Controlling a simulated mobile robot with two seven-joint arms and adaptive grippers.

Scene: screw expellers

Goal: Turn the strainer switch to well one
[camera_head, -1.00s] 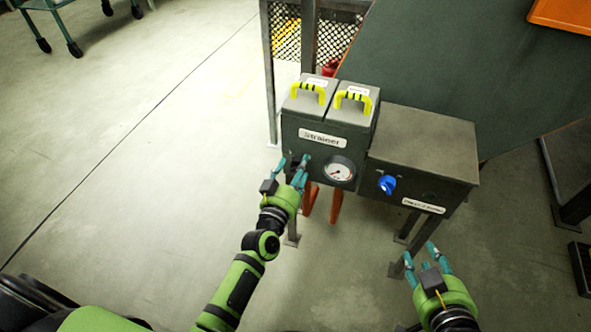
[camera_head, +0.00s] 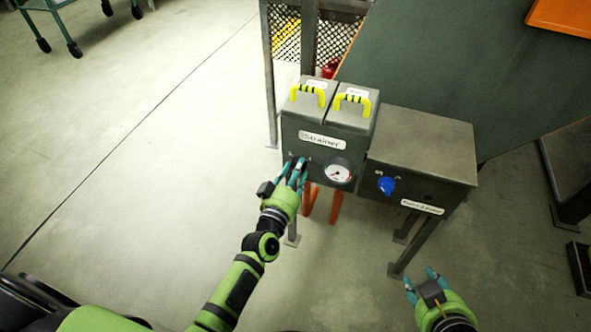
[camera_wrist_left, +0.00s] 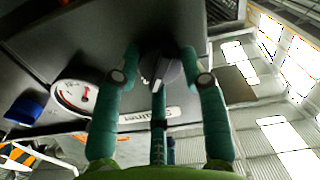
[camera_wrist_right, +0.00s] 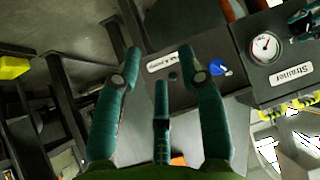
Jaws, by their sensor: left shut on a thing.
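The strainer box (camera_head: 292,127) is grey, with a "Strainer" label and a round gauge (camera_head: 338,171) on its front. The strainer switch (camera_wrist_left: 160,68) is a dark round knob with a lighter bar, seen in the left wrist view. My left gripper (camera_head: 296,165) is at the lower left of the box front, its fingers closed around the knob. In the head view the hand hides the knob. The knob's position markings cannot be read. My right gripper (camera_head: 421,276) is open and empty, below and right of the boxes.
Two lids with yellow handles (camera_head: 308,93) top the strainer box. A second grey box (camera_head: 420,140) with a blue knob (camera_head: 386,186) adjoins it on the right. A mesh fence (camera_head: 340,40) stands behind. The floor to the left is clear.

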